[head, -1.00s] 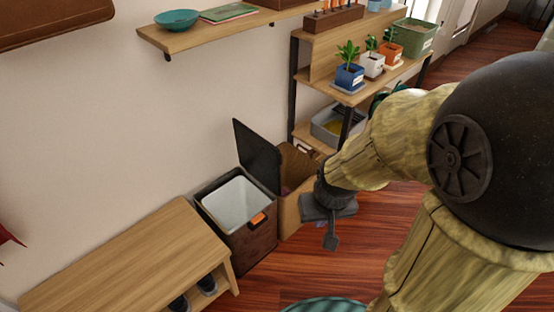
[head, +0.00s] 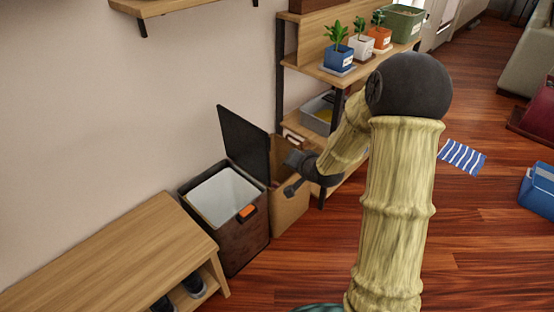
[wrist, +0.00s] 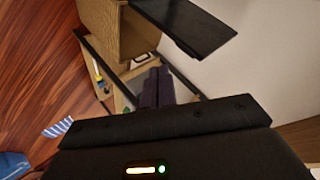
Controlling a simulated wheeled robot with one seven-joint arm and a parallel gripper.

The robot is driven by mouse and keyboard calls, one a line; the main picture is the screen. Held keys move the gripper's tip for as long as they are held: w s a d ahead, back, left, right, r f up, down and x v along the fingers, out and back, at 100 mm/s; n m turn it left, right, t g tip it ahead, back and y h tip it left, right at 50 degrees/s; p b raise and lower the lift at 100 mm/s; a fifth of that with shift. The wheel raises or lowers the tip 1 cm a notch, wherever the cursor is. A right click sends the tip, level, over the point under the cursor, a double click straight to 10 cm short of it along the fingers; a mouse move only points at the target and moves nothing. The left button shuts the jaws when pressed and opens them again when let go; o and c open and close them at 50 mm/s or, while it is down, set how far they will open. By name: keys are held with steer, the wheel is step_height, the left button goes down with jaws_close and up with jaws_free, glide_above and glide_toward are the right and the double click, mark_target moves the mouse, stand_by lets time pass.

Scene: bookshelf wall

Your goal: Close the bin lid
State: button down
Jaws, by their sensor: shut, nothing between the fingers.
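The bin (head: 238,240) is dark brown with a white liner (head: 222,197) and an orange tab at its front edge. My gripper (head: 291,174) is to the right of the lid, over the tan box, apart from the lid as far as I can tell. In the wrist view, the dark fingers (wrist: 157,80) are together with nothing between them. A black panel that looks like the lid (wrist: 185,25) shows at the top of that view.
A tan open box (head: 290,208) stands right against the bin. A wooden bench (head: 110,255) with shoes is at the left. A shelf unit with potted plants (head: 337,62) stands behind. The floor (head: 470,230) at right is mostly clear, with a striped cloth (head: 462,157).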

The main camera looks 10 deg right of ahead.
steer(key=w+d+f+m+t+y+b, duration=0.3)
steer(key=w+f+m+t+b, duration=0.2)
steer(key=w+m+t+b, duration=0.1)
steer(key=shift+w+d+f+m+t, duration=0.4)
steer(key=shift+w+m+t, duration=0.2)
steer(key=shift+w+m, duration=0.45)
steer(key=shift+w+n, duration=0.1)
steer(key=shift+n, duration=0.15)
steer(key=w+a+b, duration=0.4)
steer(key=w+a, duration=0.2)
steer(key=w, duration=0.1)
steer(key=shift+b, duration=0.3)
